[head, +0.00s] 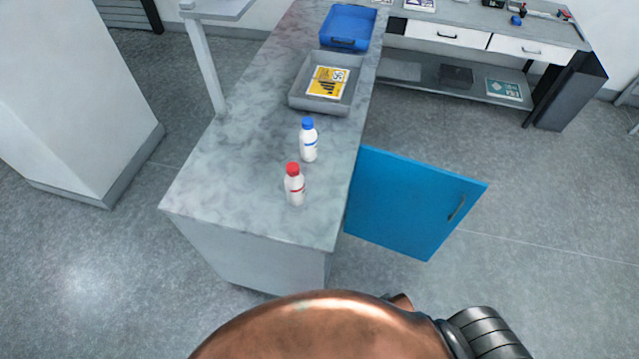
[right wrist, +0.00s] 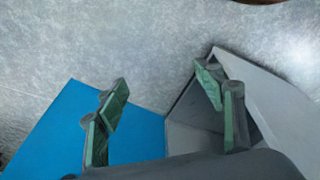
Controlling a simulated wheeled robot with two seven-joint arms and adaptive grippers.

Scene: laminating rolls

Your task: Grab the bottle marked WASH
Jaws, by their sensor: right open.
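Two white bottles stand upright on the grey marbled counter (head: 235,165). The bottle with a red cap and red band (head: 294,186) is nearer the counter's front end. The bottle with a blue cap and blue band (head: 308,142) stands a little behind it. The lettering on both is too small to read, so I cannot tell which says WASH. My right gripper (right wrist: 172,100) shows in the right wrist view with its green-padded fingers wide apart and nothing between them. It points at the floor and the blue door, with no bottle in that view. My left gripper is not in view.
An open blue cabinet door (head: 412,200) juts out right of the counter; it also shows in the right wrist view (right wrist: 140,140). A grey tray (head: 300,98) with a yellow sign and a blue bin (head: 347,27) stand farther back. Counter left of the bottles is clear.

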